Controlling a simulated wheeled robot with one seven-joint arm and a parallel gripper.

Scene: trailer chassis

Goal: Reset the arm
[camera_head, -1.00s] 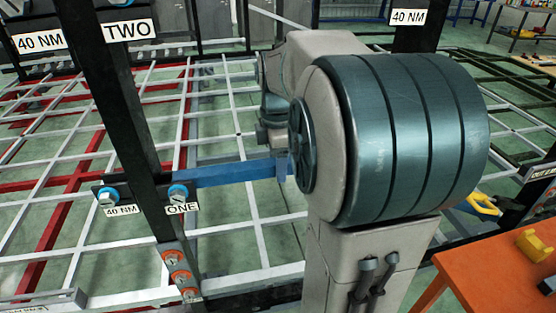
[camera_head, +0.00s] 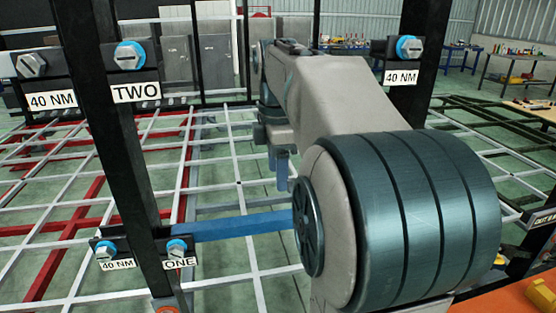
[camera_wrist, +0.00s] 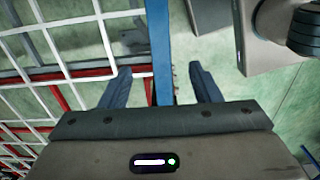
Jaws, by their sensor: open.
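My arm fills the centre and right of the head view, with its large ribbed joint in front. In the wrist view my gripper (camera_wrist: 164,82) is open, its two blue fingers apart with nothing held between them. A blue bar (camera_wrist: 162,40) passes through the gap between the fingers in that view; I cannot tell how far beyond them it lies. The blue bar (camera_head: 235,227) also shows in the head view, running from the black post to behind my arm. A blue finger-like part hangs below my arm in the head view; most of the gripper is hidden there.
A black post (camera_head: 125,170) at left carries bolts, with labels TWO (camera_head: 136,93) and ONE (camera_head: 180,263). Another post (camera_head: 412,65) has a blue-ringed bolt. White and red frame bars (camera_head: 60,235) spread behind. An orange table (camera_head: 500,303) stands at lower right.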

